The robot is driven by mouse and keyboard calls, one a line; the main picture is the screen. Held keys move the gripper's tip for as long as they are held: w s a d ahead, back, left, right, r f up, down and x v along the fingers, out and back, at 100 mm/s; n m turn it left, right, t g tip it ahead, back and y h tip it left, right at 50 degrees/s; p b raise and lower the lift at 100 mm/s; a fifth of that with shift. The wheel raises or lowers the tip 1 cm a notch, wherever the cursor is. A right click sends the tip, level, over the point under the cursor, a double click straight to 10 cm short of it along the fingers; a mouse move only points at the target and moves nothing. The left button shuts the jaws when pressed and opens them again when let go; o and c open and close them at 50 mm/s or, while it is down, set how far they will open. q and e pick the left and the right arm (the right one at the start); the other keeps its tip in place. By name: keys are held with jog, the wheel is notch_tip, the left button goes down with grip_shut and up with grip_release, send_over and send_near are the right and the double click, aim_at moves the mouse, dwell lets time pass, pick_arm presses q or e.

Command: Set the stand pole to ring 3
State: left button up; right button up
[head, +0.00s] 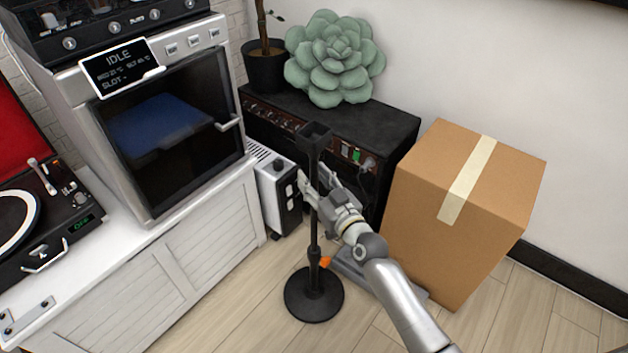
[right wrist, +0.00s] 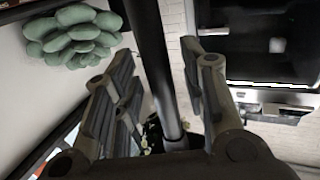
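The black stand pole (head: 314,230) stands upright on a round black base (head: 314,305) on the floor. Its top carries a dark square head (head: 314,132). An orange part (head: 325,262) sits low on it, by a thicker collar. I cannot make out ring marks. My right gripper (head: 321,182) is at the upper pole, its fingers spread. In the right wrist view the pole (right wrist: 152,60) passes between the two fingers (right wrist: 165,95), with gaps visible on both sides. My left gripper is not in view.
A cardboard box (head: 465,205) stands right of the pole, and a black amplifier (head: 370,125) with a succulent (head: 333,58) behind it. A white heater (head: 278,190) and a white cabinet (head: 160,275) with an oven (head: 175,130) are left. Floor in front is clear.

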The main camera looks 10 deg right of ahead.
jog(key=shift+w+a, duration=0.1)
jog(key=shift+w, duration=0.1)
grip_shut()
jog(key=shift+r, duration=0.1)
